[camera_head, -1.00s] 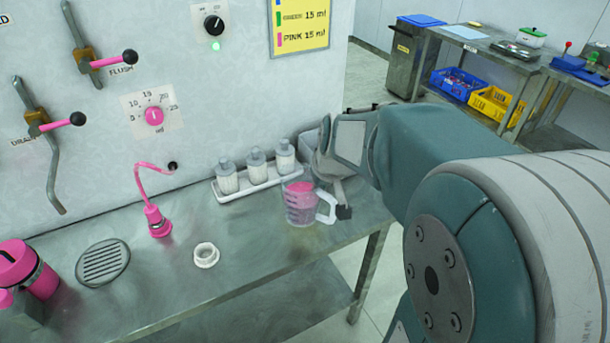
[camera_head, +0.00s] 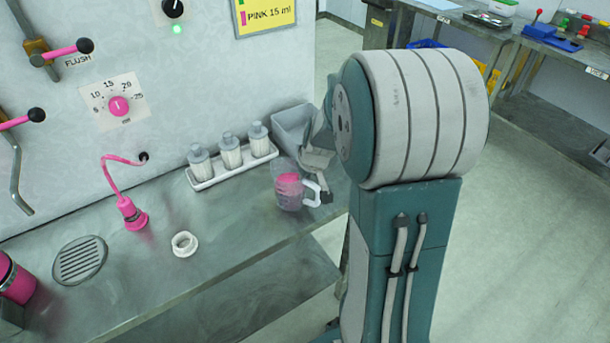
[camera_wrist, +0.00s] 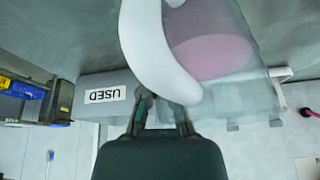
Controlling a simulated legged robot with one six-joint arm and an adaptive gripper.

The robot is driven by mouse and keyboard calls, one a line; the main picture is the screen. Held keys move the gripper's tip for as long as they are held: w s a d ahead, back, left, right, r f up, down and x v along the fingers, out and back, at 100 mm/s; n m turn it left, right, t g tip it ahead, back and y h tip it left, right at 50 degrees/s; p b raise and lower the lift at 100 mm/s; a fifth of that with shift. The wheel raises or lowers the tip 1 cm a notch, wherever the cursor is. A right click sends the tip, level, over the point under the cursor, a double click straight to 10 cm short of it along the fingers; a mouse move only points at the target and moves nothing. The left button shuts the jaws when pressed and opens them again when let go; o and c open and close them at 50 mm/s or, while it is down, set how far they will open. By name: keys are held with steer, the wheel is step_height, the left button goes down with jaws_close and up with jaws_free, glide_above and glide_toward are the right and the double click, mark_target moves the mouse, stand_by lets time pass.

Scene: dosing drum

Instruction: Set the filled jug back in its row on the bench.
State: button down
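The clear jug (camera_head: 285,188) with pink contents stands upright over the right end of the bench, its white handle (camera_head: 313,193) towards the right. I cannot tell whether its base touches the bench. My gripper (camera_head: 326,196) is at the handle, with only its dark tip and part of the wrist showing. In the wrist view, my two fingers (camera_wrist: 163,108) are close together at the white handle (camera_wrist: 150,45) and look closed on it. The jug (camera_wrist: 215,50) with its pink contents fills the upper right there; the handle hides part of the fingertips.
A white tray (camera_head: 203,184) with three white bottles (camera_head: 231,152) stands left of the jug by the wall. A grey bin (camera_head: 290,118) is behind it; its label reads USED in the wrist view (camera_wrist: 106,95). A white ring (camera_head: 184,243), pink spout (camera_head: 132,213) and drain (camera_head: 80,260) lie left.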

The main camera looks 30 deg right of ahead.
steer(key=c, duration=1.3)
jaws_free()
steer(key=shift+a, duration=0.3)
steer(key=o, duration=0.5)
steer(key=shift+a, duration=0.15)
steer(key=shift+d+r, duration=0.1)
steer(key=shift+d, duration=0.15)
steer(key=v, duration=1.1)
steer(key=shift+s+a+r, duration=0.1)
steer(key=shift+s+r, duration=0.15)
steer(key=shift+r, duration=0.05)
steer(key=s+a+r, duration=0.2)
steer(key=s+a, duration=0.5)
steer(key=s, duration=0.1)
steer(key=s+a+r+n+t, duration=0.1)
steer(key=s+a+r, duration=0.2)
steer(key=s+a, duration=0.5)
steer(key=shift+r, duration=0.3)
